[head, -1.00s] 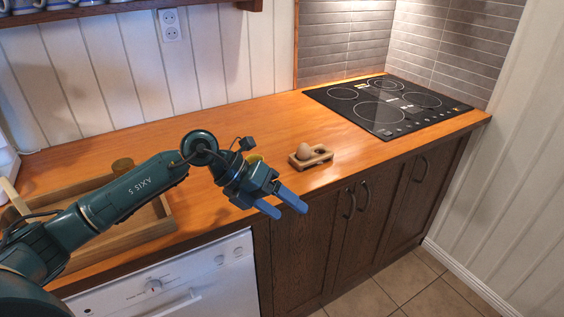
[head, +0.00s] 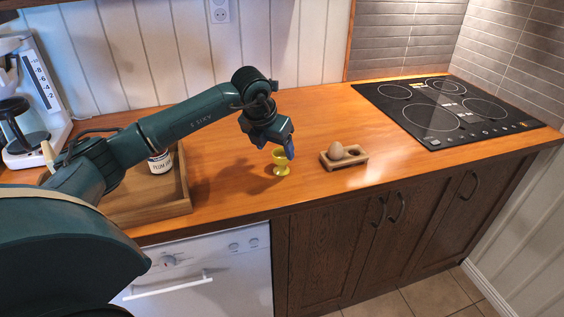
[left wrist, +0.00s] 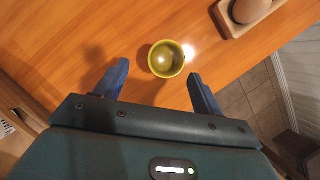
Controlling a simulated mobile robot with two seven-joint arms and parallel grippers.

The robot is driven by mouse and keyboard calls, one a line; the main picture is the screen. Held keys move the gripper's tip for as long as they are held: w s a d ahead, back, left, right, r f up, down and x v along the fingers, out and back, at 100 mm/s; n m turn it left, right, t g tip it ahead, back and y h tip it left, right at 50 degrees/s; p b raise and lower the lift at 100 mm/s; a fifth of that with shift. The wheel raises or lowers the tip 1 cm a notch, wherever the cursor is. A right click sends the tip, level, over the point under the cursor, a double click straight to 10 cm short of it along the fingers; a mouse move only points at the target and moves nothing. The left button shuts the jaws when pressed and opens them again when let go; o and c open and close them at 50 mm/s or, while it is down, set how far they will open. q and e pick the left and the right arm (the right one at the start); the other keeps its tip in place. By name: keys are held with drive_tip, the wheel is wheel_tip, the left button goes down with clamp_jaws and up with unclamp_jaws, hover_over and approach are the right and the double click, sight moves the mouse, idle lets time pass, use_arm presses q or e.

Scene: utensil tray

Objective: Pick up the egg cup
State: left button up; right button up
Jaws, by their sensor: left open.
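The yellow egg cup (head: 281,163) stands upright on the wooden counter, near its front edge. My left gripper (head: 288,148) is just above and beside it in the head view, with a blue finger close to the cup's rim. In the left wrist view the egg cup (left wrist: 166,59) shows from above, empty, a little beyond the fingertips and between their lines. The left gripper (left wrist: 157,82) is open, its two blue fingers apart and holding nothing. My right gripper is not in view.
A wooden holder (head: 354,160) with an egg (head: 336,150) is to the right of the cup. A wooden tray (head: 180,207) with a labelled jar (head: 160,162) is at the left. A black hob (head: 440,105) is at the back right. The counter (head: 320,110) behind the cup is clear.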

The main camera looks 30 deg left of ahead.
sight(282, 162)
use_arm(q)
drive_tip(key=x, duration=0.2)
drive_tip(key=p+x, duration=0.1)
drive_tip(key=x, duration=0.2)
drive_tip(key=shift+w+d+f, duration=0.25)
drive_tip(key=shift+w+d, duration=0.1)
drive_tip(key=shift+w, duration=0.05)
drive_tip(key=c, duration=1.1)
